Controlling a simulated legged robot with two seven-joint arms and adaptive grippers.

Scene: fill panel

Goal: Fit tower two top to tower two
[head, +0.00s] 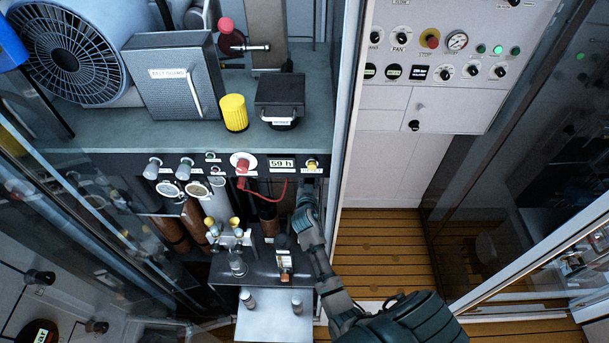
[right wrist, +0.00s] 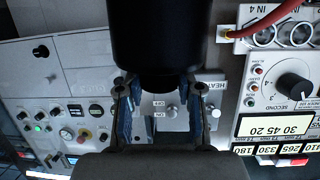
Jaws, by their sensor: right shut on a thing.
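My right gripper (head: 306,188) reaches in below the front edge of the bench, to the right of the towers. In the right wrist view its two fingertips (right wrist: 162,88) stand on either side of the lower end of a black cylinder (right wrist: 157,40), and they appear shut on it. I cannot tell for sure that this cylinder is the tower two top. Brown towers (head: 195,218) stand under the bench, with another brown one (head: 266,205) nearer the gripper. Which is tower two cannot be read. The left gripper is out of view.
A red hose (head: 275,198) hangs below the red knob (head: 242,163) and the 59 h display (head: 282,163). A grey metal box (head: 262,262) with fittings stands below. A frame post (head: 345,125) rises beside my right arm. The wooden floor (head: 385,250) is clear.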

